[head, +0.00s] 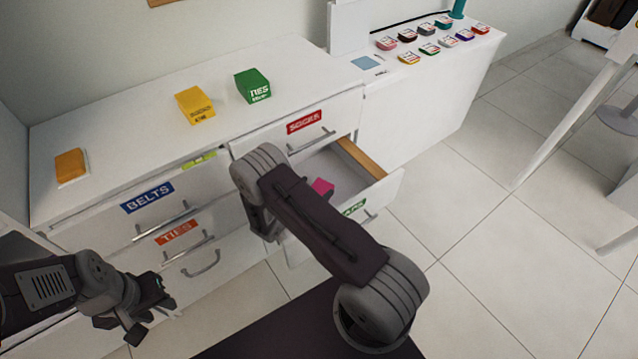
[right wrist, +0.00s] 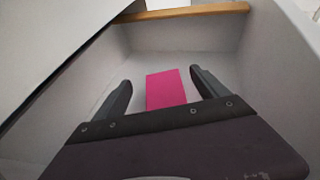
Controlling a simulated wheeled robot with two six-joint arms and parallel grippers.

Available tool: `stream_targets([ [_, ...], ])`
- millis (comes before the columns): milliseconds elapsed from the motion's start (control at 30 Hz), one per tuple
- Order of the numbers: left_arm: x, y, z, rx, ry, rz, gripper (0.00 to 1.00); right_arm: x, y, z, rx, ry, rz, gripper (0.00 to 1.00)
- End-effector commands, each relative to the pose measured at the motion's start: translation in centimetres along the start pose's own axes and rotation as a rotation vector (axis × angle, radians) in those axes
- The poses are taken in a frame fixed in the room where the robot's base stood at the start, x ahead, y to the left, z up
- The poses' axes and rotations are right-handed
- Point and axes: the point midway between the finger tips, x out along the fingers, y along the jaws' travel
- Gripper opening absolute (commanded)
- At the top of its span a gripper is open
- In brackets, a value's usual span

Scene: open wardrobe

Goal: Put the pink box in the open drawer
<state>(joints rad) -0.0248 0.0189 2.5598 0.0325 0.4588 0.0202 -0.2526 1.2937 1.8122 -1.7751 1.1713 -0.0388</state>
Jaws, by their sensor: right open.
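The pink box (head: 322,187) is inside the open drawer (head: 385,190), partly covered by my right arm in the head view. In the right wrist view the pink box (right wrist: 167,91) lies within the drawer walls, between the two fingers of my right gripper (right wrist: 161,78). The gripper is open, with a gap on each side of the box. In the head view my right arm hides that gripper. My left gripper (head: 148,308) hangs at the lower left, in front of the closed drawers and away from the box; its finger gap is unclear.
The white dresser top (head: 130,115) holds a green box (head: 252,86), a yellow box (head: 195,105) and an orange box (head: 70,165). A closed drawer with a red label (head: 304,122) sits above the open one. Several small coloured items (head: 428,48) stand on the right-hand cabinet.

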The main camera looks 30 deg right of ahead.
Motion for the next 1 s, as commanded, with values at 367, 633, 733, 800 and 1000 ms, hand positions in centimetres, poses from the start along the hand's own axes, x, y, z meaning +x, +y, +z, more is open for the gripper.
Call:
stream_targets([
  [367, -1.1, 0.0, -0.1, 0.0, 0.0, 0.0, 0.36, -4.2, 0.0, 0.0, 0.001, 0.0, 0.0, 0.83],
  [633, -1.0, 0.0, -0.1, 0.0, 0.0, 0.0, 0.36, -4.1, 0.0, -0.1, 0.001, 0.0, 0.0, 0.83],
  [733, -1.1, 0.0, -0.1, 0.0, 0.0, 0.0, 0.36, -4.1, 0.0, -0.1, 0.001, 0.0, 0.0, 0.83],
  [800, -1.2, 0.0, -0.1, 0.0, 0.0, 0.0, 0.36, -4.2, 0.0, 0.1, 0.001, 0.0, 0.0, 0.83],
  [1000, -4.4, 0.1, -0.5, 0.0, 0.0, 0.0, 0.36, -5.4, 0.0, 3.1, 0.001, 0.0, 0.0, 0.83],
])
